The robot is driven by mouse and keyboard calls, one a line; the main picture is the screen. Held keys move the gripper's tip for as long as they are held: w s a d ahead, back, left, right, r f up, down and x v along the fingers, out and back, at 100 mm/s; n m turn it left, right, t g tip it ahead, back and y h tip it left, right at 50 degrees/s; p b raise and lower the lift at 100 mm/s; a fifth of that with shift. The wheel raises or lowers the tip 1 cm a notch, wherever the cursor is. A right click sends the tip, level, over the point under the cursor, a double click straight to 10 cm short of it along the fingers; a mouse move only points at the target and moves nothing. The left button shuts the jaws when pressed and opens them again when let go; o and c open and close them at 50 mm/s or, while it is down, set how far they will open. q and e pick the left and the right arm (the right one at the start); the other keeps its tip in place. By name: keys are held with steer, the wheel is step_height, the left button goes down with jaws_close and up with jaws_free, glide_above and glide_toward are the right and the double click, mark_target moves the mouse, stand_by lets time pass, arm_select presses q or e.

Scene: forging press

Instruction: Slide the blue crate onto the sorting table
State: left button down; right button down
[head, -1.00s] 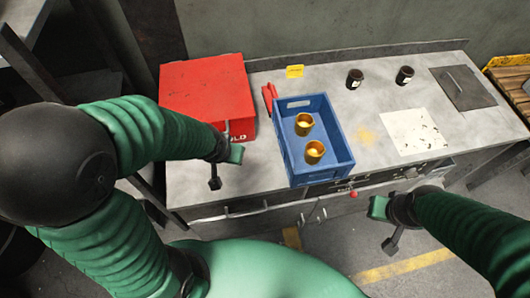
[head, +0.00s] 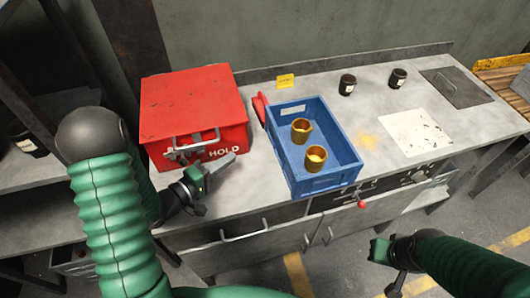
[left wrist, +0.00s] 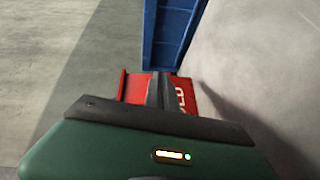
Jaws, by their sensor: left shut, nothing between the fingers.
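The blue crate (head: 328,180) stands on the grey workbench (head: 352,112), near its front edge. Two gold cups sit inside it: one further back (head: 301,131), one nearer the front (head: 316,158). Which surface is the sorting table I cannot tell. My left gripper (head: 226,165) is shut and empty, in front of the red HOLD box and left of the crate, apart from it. The left wrist view shows the crate's blue side (left wrist: 172,38) beyond the finger. My right gripper (head: 385,262) is low at the right, in front of the bench; its opening is unclear.
The red HOLD box (head: 193,108) stands left of the crate; a small red object (head: 260,107) lies between them. Two dark jars (head: 347,84) (head: 397,78), a white sheet (head: 415,132) and a dark plate (head: 457,88) are on the right. A shelf stands at far left.

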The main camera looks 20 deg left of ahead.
mark_target(278, 142)
arm_select(q)
steer(key=shift+s+r+n+t+h, duration=0.1)
steer(key=shift+s+n+t+h, duration=0.2)
steer(key=shift+s+n+h, duration=0.15)
steer(key=shift+d+r, duration=0.25)
steer(key=shift+r, duration=0.05)
steer(key=shift+h, duration=0.25)
steer(key=x, duration=0.9)
steer(key=shift+w+d+r, duration=0.15)
steer(key=shift+w+d, duration=0.1)
steer(key=shift+w, duration=0.1)
steer(key=shift+w+d+p, duration=0.15)
steer(key=shift+w+d, duration=0.05)
steer(key=shift+d, duration=0.4)
steer(key=shift+w+d+p, duration=0.15)
steer(key=shift+w+d, duration=0.1)
steer(key=shift+d, duration=0.4)
steer(key=shift+w+d, duration=0.2)
steer(key=shift+d, duration=0.45)
steer(key=shift+w+d, duration=0.2)
steer(key=shift+d, duration=0.45)
steer(key=shift+w+d, duration=0.25)
steer(key=shift+d, duration=0.45)
